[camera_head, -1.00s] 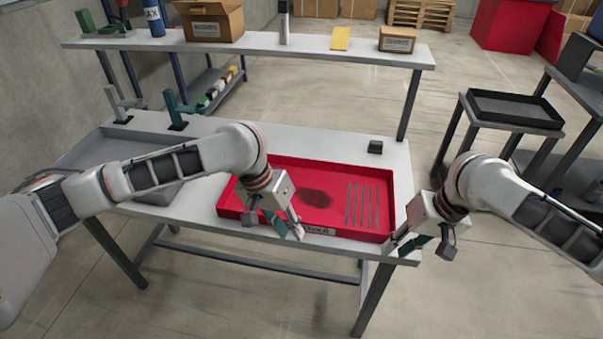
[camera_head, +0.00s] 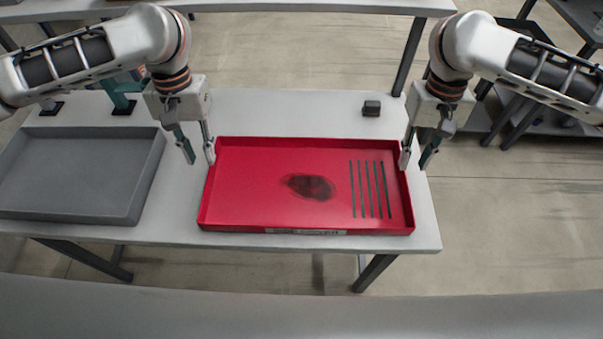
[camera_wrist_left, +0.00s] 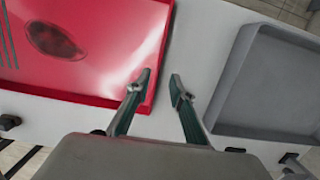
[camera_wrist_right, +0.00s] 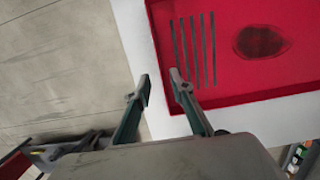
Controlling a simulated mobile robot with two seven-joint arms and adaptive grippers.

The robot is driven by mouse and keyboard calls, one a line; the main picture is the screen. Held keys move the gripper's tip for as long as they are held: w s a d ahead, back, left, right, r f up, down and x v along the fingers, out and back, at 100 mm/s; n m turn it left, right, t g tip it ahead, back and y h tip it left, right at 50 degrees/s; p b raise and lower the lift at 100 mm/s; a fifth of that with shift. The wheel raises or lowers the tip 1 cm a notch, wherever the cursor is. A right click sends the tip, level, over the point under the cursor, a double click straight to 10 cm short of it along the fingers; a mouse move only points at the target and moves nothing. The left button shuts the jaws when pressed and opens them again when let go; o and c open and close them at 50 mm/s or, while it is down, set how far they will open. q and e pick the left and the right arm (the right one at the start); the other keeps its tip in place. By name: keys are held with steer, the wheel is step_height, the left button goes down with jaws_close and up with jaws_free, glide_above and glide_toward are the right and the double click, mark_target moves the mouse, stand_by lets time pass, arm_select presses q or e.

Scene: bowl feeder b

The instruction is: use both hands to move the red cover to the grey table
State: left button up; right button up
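The red cover (camera_head: 265,205) is a shallow tray with a dark smudge and several slots, lying on a pale table (camera_head: 290,110). My left gripper (camera_head: 198,155) is open at the cover's left edge; in the left wrist view its fingers (camera_wrist_left: 158,82) are on either side of the red side wall. My right gripper (camera_head: 416,160) is open at the right edge; in the right wrist view its fingers (camera_wrist_right: 160,82) also straddle the side wall. Neither is closed on it. A plain grey surface (camera_head: 300,312) crosses the bottom of the head view; I cannot tell whether it is the grey table.
A grey tray (camera_head: 80,175) lies on the pale table left of the cover, with a gap between them. A small dark block (camera_head: 371,108) sits behind the cover. A green fixture (camera_head: 122,98) stands behind the grey tray. Floor is open to the right.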

mark_target(208, 176)
arm_select(q)
steer(key=shift+s+d, duration=0.1)
steer(key=shift+s, duration=0.1)
arm_select(e)
steer(key=shift+s, duration=0.2)
